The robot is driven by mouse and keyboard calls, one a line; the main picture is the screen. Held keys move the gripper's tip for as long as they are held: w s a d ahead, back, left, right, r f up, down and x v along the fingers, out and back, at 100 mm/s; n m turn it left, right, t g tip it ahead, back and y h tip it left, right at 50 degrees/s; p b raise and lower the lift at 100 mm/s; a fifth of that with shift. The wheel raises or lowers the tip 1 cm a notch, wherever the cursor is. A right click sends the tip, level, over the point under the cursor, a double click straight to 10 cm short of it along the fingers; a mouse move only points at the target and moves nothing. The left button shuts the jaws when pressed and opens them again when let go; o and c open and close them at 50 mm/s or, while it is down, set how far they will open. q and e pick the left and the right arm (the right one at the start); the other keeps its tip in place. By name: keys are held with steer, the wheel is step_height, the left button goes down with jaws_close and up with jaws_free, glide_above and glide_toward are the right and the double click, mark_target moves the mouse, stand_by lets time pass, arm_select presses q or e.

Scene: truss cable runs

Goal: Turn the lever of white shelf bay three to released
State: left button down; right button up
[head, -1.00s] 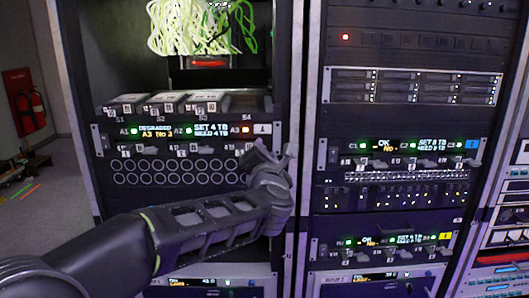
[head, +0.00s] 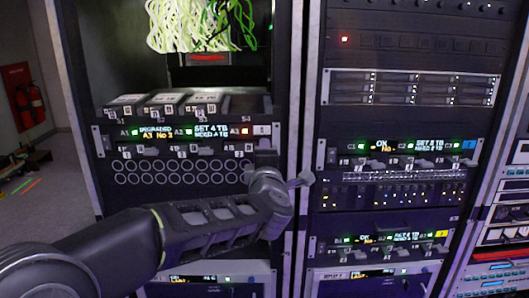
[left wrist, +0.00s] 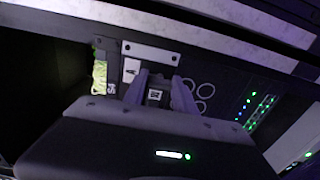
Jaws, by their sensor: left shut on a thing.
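The white shelf's label strip (head: 188,133) runs across the left rack, with displays reading "DEGRADED A3 No" and "SET 4 TB NEED 4 TB" and a white tag at its right end. My left gripper (head: 266,162) is at the strip's right end, below the white tag. In the left wrist view its two fingers (left wrist: 160,92) close around a small part with a dark-and-white label (left wrist: 155,95), seemingly the A3 lever. The lever itself is mostly hidden. My right gripper is out of view.
Several grey modules (head: 160,103) sit on the shelf above the strip, with slot S4 empty at right. Pale green cables (head: 195,25) hang above. A rack post (head: 302,110) stands just right of my gripper. The right rack holds blue-tagged (head: 468,144) and yellow-tagged (head: 441,234) strips.

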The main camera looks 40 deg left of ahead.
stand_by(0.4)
arm_select(q)
steer(key=c, duration=1)
jaws_free()
steer(key=shift+s+d, duration=0.1)
steer(key=shift+d, duration=0.05)
steer(key=v, duration=0.7)
steer(key=shift+s+d+b, duration=0.15)
steer(key=shift+s+b, duration=0.05)
steer(key=shift+b, duration=0.15)
